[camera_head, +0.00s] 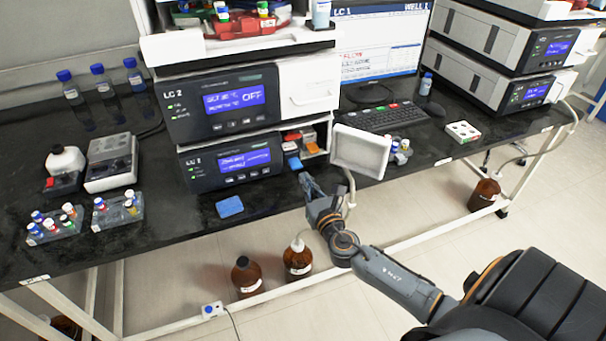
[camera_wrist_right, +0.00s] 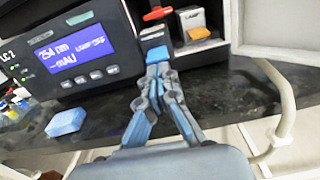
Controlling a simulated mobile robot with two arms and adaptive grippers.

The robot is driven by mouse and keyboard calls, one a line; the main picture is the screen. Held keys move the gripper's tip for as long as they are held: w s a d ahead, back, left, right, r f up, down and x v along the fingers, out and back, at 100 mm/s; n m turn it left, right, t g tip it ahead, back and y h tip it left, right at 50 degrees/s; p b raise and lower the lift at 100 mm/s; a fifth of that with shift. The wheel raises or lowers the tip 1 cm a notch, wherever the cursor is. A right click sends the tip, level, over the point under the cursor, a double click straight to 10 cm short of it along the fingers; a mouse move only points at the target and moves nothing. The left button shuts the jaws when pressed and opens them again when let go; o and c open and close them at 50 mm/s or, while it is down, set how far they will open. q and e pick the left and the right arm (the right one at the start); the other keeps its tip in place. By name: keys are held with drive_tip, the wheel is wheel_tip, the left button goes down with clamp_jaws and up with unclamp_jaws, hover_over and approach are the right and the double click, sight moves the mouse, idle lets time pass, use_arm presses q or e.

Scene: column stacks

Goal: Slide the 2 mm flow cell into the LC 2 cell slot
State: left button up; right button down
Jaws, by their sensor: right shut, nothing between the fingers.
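The LC 2 stack (camera_head: 220,97) stands on the bench, and its lower module has an open compartment (camera_head: 312,146) on the right. A small blue-faced block (camera_head: 295,163), possibly the flow cell, sits at the compartment's lower left; no size mark is readable. In the right wrist view the blue block (camera_wrist_right: 157,54) is just beyond my fingertips, below a red lever (camera_wrist_right: 157,13). How deep it sits is unclear. My right gripper (camera_head: 306,181) is shut and empty in front of the compartment. My left gripper is out of view.
The open white door (camera_head: 360,150) stands right of my right gripper, with a white tube below it. Vial racks (camera_head: 117,212) are farther left. Brown bottles (camera_head: 298,259) stand on the floor.

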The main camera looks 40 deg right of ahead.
sight(296, 162)
drive_tip(key=shift+x, duration=1.35)
drive_tip(key=b+x, duration=0.1)
drive_tip(key=x, duration=0.4)
drive_tip(key=shift+f, duration=0.1)
drive_tip(key=shift+w, duration=0.15)
drive_tip(key=shift+r, duration=0.2)
